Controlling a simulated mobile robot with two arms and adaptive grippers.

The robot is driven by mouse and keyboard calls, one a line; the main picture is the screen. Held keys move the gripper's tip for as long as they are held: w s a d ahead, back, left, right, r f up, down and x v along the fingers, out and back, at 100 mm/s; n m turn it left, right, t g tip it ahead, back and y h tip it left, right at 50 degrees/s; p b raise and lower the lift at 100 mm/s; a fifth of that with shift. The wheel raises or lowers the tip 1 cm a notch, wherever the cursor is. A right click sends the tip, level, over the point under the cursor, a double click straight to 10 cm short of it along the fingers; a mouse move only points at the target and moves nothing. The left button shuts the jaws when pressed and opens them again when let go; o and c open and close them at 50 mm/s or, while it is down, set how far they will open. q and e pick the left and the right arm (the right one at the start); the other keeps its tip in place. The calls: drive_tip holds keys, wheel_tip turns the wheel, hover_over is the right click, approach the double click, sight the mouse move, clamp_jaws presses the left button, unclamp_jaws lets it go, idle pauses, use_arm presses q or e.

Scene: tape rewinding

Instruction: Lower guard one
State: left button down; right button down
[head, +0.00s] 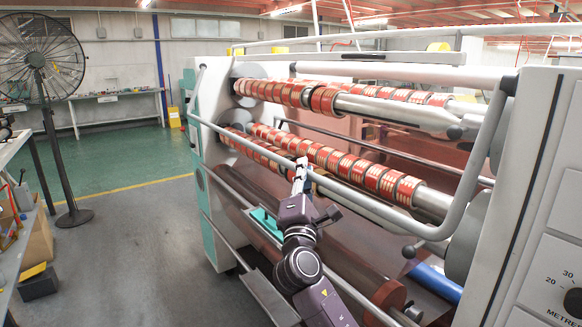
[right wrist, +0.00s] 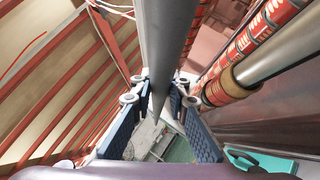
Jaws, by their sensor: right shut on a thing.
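A grey tubular guard (head: 365,199) runs across the front of the rewinding machine, with side arms bending up at its ends. It crosses in front of the lower row of red tape rolls (head: 345,164). My right gripper (head: 301,170) is shut on the guard bar near its middle. In the right wrist view the bar (right wrist: 168,40) passes between the two dark finger pads of the gripper (right wrist: 160,100). The fingers hide part of the bar. My left gripper is not in view.
An upper row of red rolls (head: 325,98) sits on a shaft behind the guard. A control panel with a dial (head: 572,301) stands at the right. A fan (head: 40,62) and a table are at the left. The green and grey floor (head: 130,225) between is mostly clear.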

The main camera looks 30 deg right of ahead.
drive_tip(key=shift+d+f, duration=0.25)
drive_tip(key=shift+f, duration=0.05)
drive_tip(key=shift+w, duration=0.1)
drive_tip(key=c, duration=1.8)
unclamp_jaws()
drive_tip(key=shift+f, duration=0.1)
drive_tip(key=shift+c, duration=0.2)
drive_tip(key=v, duration=1.2)
